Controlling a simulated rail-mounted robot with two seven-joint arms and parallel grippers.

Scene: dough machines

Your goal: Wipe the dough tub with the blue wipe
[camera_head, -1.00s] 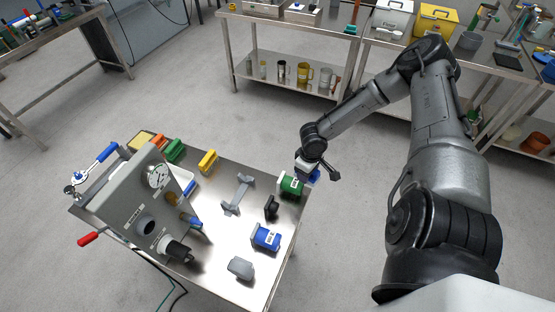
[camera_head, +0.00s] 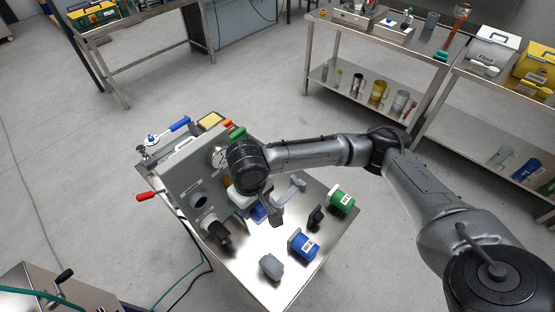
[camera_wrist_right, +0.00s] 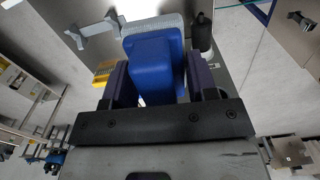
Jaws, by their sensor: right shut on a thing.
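My right gripper (camera_head: 262,207) is over the steel table, close to the grey machine with the gauge. In the right wrist view its two dark fingers (camera_wrist_right: 152,84) are shut on the blue wipe (camera_wrist_right: 154,62), a blue block with a pale textured edge at its far end. In the head view only a little of the blue shows under the gripper. My wrist covers the spot beside the machine, so I cannot clearly make out the dough tub, nor whether the wipe touches it. My left gripper is not in view.
The grey machine (camera_head: 190,172) has a red-handled lever (camera_head: 146,197). A green block (camera_head: 342,198), a black piece (camera_head: 316,216), a blue labelled block (camera_head: 303,244) and a grey block (camera_head: 271,266) stand on the table's right part. A grey bracket (camera_head: 290,190) lies behind my gripper.

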